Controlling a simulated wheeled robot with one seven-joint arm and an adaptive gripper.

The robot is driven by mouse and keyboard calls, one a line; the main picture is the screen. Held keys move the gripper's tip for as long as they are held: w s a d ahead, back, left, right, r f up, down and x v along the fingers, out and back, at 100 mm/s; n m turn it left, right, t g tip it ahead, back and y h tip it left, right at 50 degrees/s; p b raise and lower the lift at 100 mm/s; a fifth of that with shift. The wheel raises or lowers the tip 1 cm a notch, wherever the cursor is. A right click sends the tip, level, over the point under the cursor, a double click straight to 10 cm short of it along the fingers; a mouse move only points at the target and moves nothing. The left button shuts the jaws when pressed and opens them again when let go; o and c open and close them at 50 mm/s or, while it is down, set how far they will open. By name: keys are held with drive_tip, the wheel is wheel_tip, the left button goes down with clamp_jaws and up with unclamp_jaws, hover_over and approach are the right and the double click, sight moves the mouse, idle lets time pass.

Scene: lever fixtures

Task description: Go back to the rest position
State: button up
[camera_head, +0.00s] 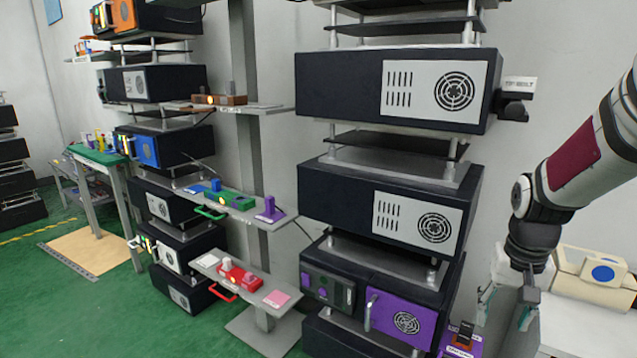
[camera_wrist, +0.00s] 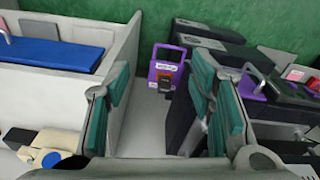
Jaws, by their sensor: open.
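My gripper (camera_head: 506,308) hangs fingers-down at the right of the head view, below my white arm. In the wrist view my gripper (camera_wrist: 160,95) has its two teal-padded fingers wide apart, with nothing between them. A purple lever fixture (camera_head: 461,341) with a dark and orange part stands low, left of the gripper in the head view. The purple fixture (camera_wrist: 166,72) also shows beyond the gap between the fingers in the wrist view, apart from them. Its lower side is cut off in the head view.
A tall rack of black units (camera_head: 400,95) stands left of my arm, with a purple-fronted unit (camera_head: 405,312) at its foot. Shelves further left carry a red fixture (camera_head: 238,276) and a green fixture (camera_head: 232,200). A cream box with a blue disc (camera_head: 592,270) sits right of the gripper.

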drive_tip(key=s+a+r+n+t+p, duration=0.1)
drive_tip(key=s+a+r+p, duration=0.1)
drive_tip(key=s+a+r, duration=0.2)
drive_tip(key=s+a+r+n+t+p, duration=0.1)
drive_tip(key=s+a+r+n+p, duration=0.1)
drive_tip(key=s+a+r, duration=0.3)
drive_tip(key=s+a+r+n+t+p, duration=0.1)
drive_tip(key=s+a+r, duration=0.4)
drive_tip(key=s+r, duration=0.5)
drive_tip(key=s+p, duration=0.1)
drive_tip(key=s, duration=0.4)
drive_tip(key=shift+s+n+y+p, duration=0.3)
drive_tip(key=shift+s+n+p, duration=0.05)
drive_tip(key=shift+n+p, duration=0.05)
